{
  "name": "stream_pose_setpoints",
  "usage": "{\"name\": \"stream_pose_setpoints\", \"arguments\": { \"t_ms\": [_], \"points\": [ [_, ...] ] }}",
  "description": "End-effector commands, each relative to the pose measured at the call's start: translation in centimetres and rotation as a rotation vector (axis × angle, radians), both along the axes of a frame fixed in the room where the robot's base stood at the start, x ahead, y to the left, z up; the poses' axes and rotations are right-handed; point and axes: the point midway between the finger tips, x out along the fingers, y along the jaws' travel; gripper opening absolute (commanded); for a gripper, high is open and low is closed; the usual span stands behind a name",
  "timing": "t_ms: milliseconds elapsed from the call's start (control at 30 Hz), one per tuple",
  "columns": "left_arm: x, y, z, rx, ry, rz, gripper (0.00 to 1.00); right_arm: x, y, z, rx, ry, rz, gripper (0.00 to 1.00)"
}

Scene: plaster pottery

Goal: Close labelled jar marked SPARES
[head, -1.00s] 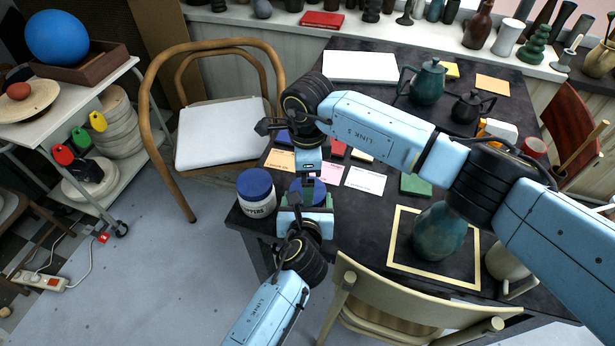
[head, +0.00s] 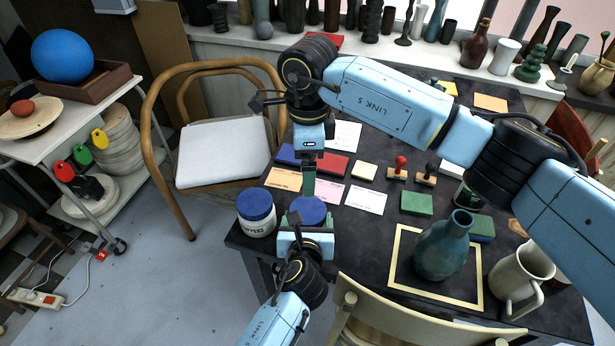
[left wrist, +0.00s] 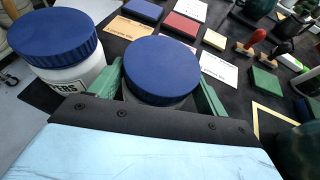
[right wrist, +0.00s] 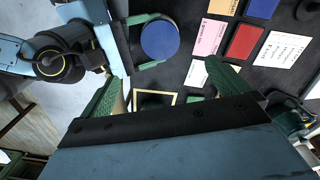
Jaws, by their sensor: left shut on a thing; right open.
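A jar with a round blue lid (head: 309,210) stands near the table's left front corner. My left gripper (head: 307,226) is shut on its body, and its green fingers flank the jar in the left wrist view (left wrist: 160,75). The lid lies on top, but I cannot tell whether it is fully tight. The jar's label is hidden. My right gripper (head: 308,186) is open and empty, pointing down above the lid and apart from it. In the right wrist view the lid (right wrist: 160,40) is beyond its spread fingers.
A second white jar with a blue lid (head: 256,212), its label ending in "PERS", stands close to the left. Cards, coloured blocks, stamps (head: 398,168) and a teal vase (head: 443,245) lie to the right. A wooden chair (head: 390,312) is at the front edge.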

Motion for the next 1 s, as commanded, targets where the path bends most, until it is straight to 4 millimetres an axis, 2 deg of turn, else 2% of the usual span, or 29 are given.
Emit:
{"name": "stream_pose_setpoints", "arguments": {
  "t_ms": [100,200,500,533,700,1000],
  "points": [
    [0.0,-0.1,0.1,-0.001,-0.002,-0.001,0.12,0.1,0.0,1.5,0.000,-0.002,0.000,1.00],
    [0.0,-0.1,0.1,-0.001,-0.002,-0.001,0.12,0.0,0.0,2.1,0.000,0.000,0.000,1.00],
    [0.0,-0.1,0.1,-0.002,-0.002,-0.001,0.12,0.0,0.0,2.3,0.001,0.001,0.000,1.00],
    [0.0,-0.1,0.1,-0.002,-0.002,-0.001,0.79,0.0,0.0,2.2,0.001,0.001,0.000,1.00],
    [0.0,-0.1,0.1,-0.001,-0.002,-0.001,1.00,0.0,0.0,2.2,0.001,0.001,0.000,1.00],
    [-0.4,0.0,0.2,0.000,0.000,-0.001,1.00,0.0,0.0,2.4,0.001,0.001,0.000,1.00]
  ]
}}
